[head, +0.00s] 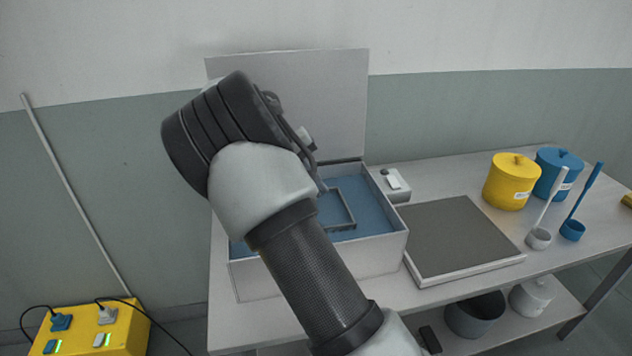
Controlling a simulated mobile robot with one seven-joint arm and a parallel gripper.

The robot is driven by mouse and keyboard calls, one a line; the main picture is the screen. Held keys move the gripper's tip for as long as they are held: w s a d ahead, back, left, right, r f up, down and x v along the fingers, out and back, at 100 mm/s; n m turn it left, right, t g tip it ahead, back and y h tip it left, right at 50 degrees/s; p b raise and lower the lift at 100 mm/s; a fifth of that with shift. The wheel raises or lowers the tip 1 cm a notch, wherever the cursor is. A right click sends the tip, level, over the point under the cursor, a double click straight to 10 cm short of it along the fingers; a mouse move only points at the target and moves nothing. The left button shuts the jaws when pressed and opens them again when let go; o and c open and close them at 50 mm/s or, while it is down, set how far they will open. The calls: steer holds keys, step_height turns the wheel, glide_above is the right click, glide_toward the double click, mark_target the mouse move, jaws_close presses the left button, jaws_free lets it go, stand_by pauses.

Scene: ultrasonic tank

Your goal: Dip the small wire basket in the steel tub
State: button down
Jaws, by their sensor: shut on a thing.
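The steel tub (372,259) stands on the table, a pale box with blue liquid (375,206) inside and its lid (335,100) raised behind it. The small wire basket (351,212) shows as a thin dark rectangular frame within the tub's opening, at or near the liquid surface. I cannot tell how deep it sits. My gripper (319,182) is above the tub, mostly hidden behind my own arm, and is shut on the basket. The left part of the basket is hidden by my arm.
A dark-topped tray or mat (460,235) lies right of the tub. A small box (396,184) stands behind it. Yellow (511,183) and blue (558,172) lidded pots and two ladles stand farther right. A yellow power box (120,332) with cables is at lower left.

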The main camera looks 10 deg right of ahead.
steer(key=shift+f+b, duration=1)
steer(key=shift+f, duration=1.3)
steer(key=shift+r, duration=0.1)
stand_by(0.9)
step_height(320, 180, up, 16)
steer(key=p, duration=1.2)
steer(key=shift+r, duration=0.15)
stand_by(1.0)
stand_by(1.8)
